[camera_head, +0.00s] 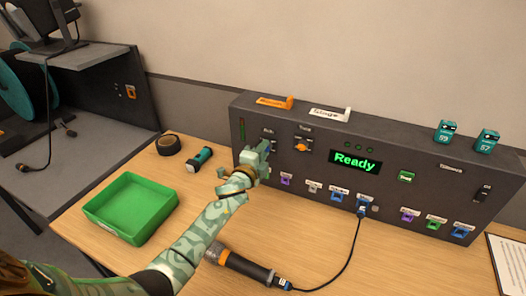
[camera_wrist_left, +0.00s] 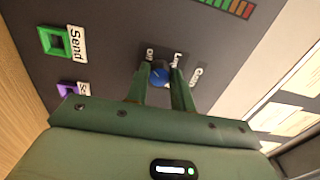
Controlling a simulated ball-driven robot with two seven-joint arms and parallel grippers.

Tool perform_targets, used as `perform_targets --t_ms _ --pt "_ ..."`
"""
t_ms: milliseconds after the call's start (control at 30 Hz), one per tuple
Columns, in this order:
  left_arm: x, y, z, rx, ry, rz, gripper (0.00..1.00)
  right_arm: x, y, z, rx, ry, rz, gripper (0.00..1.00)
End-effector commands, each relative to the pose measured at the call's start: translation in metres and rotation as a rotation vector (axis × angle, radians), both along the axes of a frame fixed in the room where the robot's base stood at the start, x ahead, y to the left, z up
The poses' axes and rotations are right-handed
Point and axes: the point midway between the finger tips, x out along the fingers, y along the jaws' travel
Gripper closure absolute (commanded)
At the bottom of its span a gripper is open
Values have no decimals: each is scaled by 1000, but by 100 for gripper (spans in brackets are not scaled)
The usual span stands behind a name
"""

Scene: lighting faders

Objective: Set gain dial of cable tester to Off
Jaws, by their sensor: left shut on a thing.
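The cable tester (camera_head: 325,180) is a long dark grey box standing on the wooden table, its display (camera_head: 355,162) reading "Ready" in green. My left gripper (camera_head: 268,148) is at the left part of its front face. In the left wrist view the left gripper (camera_wrist_left: 163,84) has its two fingers shut on either side of a small blue dial (camera_wrist_left: 160,75), with labels beside it that seem to read "Off", "Low" and "Gain". I cannot tell the dial's pointer direction. My right gripper is out of view.
An orange dial (camera_head: 302,147) sits just right of my gripper. Coloured ports line the panel's lower edge, one with a black cable (camera_head: 352,250) plugged in. A green tray (camera_head: 130,207), a tape roll (camera_head: 168,145) and a dark-orange cylinder (camera_head: 240,262) lie on the table.

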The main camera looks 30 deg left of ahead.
Motion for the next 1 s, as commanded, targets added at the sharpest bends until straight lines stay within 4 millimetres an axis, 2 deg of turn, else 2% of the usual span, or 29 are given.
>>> perform_targets --t_ms 367,400,433,467,767,867,1000 --pt "0 0 -2 -6 3 0 99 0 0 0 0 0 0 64" --pt "0 0 -2 -6 3 0 65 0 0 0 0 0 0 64" --pt "0 0 -2 -6 3 0 57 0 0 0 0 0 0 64" --pt "0 0 -2 -6 3 0 54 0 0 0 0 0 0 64" --pt "-2 0 -1 -4 1 0 54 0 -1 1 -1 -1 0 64" --pt "-12 -1 0 -4 2 0 54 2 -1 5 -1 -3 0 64" --pt "-42 -2 1 -5 3 0 54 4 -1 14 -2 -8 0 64"
